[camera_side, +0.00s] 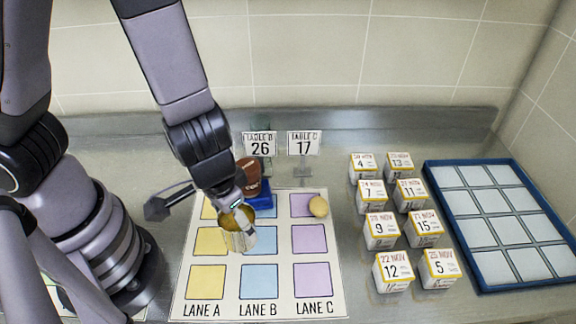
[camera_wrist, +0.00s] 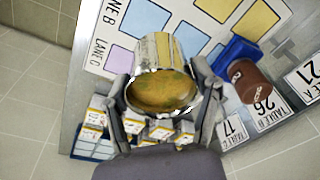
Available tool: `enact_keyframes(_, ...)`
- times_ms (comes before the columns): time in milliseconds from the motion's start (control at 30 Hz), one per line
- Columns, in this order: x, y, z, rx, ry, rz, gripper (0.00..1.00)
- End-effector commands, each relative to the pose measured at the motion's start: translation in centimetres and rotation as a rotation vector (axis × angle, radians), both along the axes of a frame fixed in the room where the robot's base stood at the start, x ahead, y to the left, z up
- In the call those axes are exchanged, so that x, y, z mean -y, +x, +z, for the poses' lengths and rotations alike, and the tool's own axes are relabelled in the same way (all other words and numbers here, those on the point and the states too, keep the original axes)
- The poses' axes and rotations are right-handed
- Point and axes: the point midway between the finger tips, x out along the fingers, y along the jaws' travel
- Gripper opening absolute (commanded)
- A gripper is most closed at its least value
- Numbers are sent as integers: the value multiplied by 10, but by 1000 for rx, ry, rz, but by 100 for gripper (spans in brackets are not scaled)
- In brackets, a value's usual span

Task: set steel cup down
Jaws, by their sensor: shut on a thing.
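The steel cup (camera_side: 241,240) is a shiny metal cup with an amber-brown inside, also large in the middle of the wrist view (camera_wrist: 157,50). My gripper (camera_side: 238,212) is shut on it, with one finger on each side near the rim in the wrist view (camera_wrist: 165,106). The cup is over the lane mat (camera_side: 223,302), near the LANE B column, and looks tilted in the side view. I cannot tell whether its base touches the mat. The mat has yellow, blue and purple squares; the cup hides part of the middle blue one.
A brown tub (camera_side: 249,172) with a blue holder (camera_side: 262,200) stands behind the cup. A yellowish ball (camera_side: 318,207) is on the far purple square. Table signs (camera_side: 303,144) stand at the back. Several date boxes (camera_side: 381,230) and a blue-framed tray (camera_side: 483,288) are to the right. The near squares are clear.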

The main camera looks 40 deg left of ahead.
Motion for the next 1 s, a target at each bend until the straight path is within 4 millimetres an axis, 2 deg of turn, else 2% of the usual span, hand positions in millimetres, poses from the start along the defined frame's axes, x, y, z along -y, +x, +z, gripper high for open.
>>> enact_keyframes(133,18,17,-12,0,1,3,22)
enact_keyframes(367,61,59,-39,1,0,3,22)
enact_keyframes(533,81,79,-72,-1,2,0,22)
enact_keyframes(600,87,85,-82,-1,2,0,22)
enact_keyframes(867,99,97,-102,0,1,1,22)
enact_keyframes(1000,97,96,-120,0,4,-1,22)
